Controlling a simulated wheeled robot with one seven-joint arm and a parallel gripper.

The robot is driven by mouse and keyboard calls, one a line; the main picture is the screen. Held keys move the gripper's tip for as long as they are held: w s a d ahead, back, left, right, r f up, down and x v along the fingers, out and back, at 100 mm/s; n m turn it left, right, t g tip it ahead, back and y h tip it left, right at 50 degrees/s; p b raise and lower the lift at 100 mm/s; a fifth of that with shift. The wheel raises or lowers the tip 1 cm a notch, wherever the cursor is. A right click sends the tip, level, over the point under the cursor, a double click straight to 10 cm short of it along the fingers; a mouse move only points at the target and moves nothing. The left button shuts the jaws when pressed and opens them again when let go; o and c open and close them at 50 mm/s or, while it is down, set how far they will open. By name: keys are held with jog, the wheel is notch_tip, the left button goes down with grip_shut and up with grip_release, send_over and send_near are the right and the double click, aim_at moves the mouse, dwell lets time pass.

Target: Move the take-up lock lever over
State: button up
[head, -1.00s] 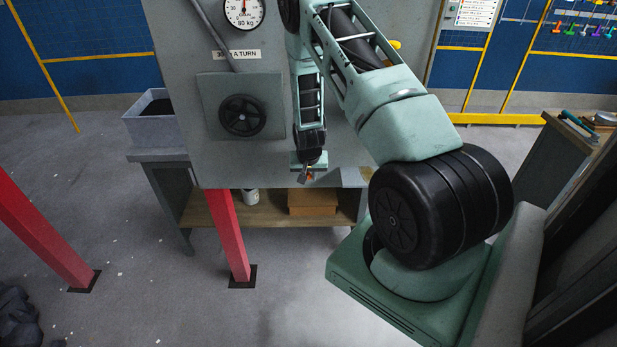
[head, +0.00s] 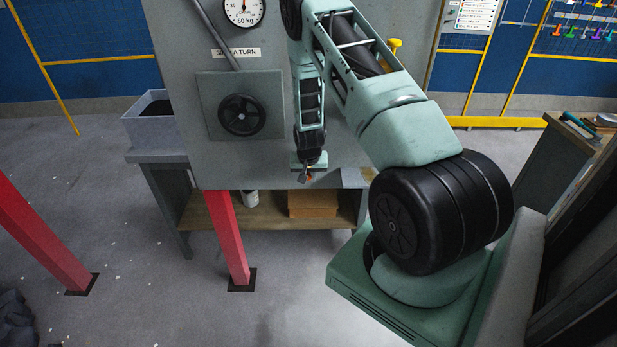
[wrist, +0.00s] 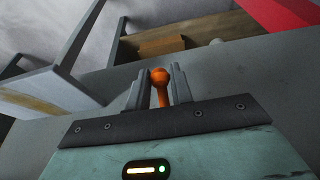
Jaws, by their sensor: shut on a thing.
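The lever shows an orange ball knob on an orange stem (wrist: 160,76), upright between the two grey fingers in the wrist view. My gripper (wrist: 159,88) is shut on it, one finger on each side. In the head view my gripper (head: 305,176) is small, at the lower edge of the grey panel (head: 268,165); a bit of orange shows at its fingers. The lever's base and pivot are hidden behind the gripper body.
The panel carries a black handwheel (head: 241,115), a dial gauge (head: 243,8), a slanted grey rod (head: 215,35) and a yellow knob (head: 394,45) close by my arm. Below are red posts (head: 227,240) and a shelf with a cardboard box (head: 312,204).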

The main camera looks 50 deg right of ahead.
jog(key=shift+d+f, duration=0.1)
jog(key=shift+w+d+f+b, duration=0.1)
jog(key=shift+w+d+b, duration=0.15)
jog(key=shift+b, duration=0.2)
jog(key=o, duration=0.8)
jog(key=shift+o, duration=0.2)
jog(key=shift+a, duration=0.1)
jog(key=b+v, duration=0.3)
jog(key=v, duration=1.4)
jog(key=shift+r, duration=0.25)
jog(key=shift+s, duration=0.1)
